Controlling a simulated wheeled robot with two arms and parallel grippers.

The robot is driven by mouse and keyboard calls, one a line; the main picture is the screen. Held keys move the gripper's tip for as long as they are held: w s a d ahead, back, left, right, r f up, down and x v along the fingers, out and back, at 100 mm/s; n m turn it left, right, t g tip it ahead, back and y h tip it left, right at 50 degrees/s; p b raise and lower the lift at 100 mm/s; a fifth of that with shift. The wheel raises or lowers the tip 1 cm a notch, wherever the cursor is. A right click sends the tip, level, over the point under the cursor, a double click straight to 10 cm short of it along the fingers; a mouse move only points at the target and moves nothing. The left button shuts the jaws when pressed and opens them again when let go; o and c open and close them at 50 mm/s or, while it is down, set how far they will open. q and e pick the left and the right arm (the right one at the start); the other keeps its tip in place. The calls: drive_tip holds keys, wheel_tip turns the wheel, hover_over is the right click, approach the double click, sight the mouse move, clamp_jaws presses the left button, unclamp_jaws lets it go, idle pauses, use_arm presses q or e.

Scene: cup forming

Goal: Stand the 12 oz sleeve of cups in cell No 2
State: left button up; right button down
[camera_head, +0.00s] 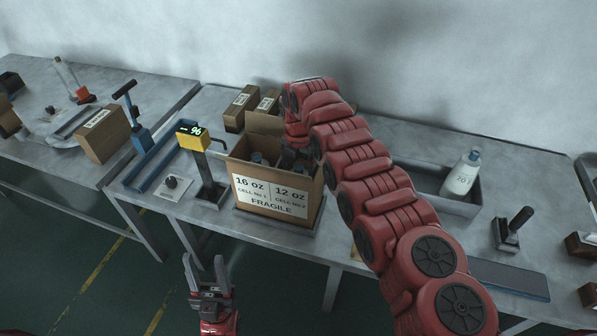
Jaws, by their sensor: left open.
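An open cardboard box (277,198) stands on the table, its front label reading 16 oz cell No 1 on the left and 12 oz cell No 2 on the right. A dark rounded top (257,158) shows in its left part. My right arm reaches over from the lower right and bends down at the box's right part. Dark shapes show under its wrist; I cannot tell gripper from sleeve there, nor whether the jaws hold anything. The 12 oz sleeve is not clearly seen. My left gripper (207,275) is open and empty, in front of the table edge, below the box.
A grey tray with a white bottle (460,174) is at the right. A brown carton (103,135) stands on the left table.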

drive_tip(key=shift+f, duration=0.15)
unclamp_jaws()
drive_tip(key=shift+r+b, duration=0.35)
wheel_tip(320, 180, up, 5)
drive_tip(key=shift+r+b, duration=0.15)
drive_tip(key=shift+b, duration=0.7)
wheel_tip(320, 180, up, 2)
drive_tip(key=shift+a+r+p, duration=0.1)
drive_tip(key=shift+a+p, duration=0.05)
drive_tip(key=shift+p, duration=0.2)
wheel_tip(320, 180, up, 9)
drive_tip(key=p, duration=0.8)
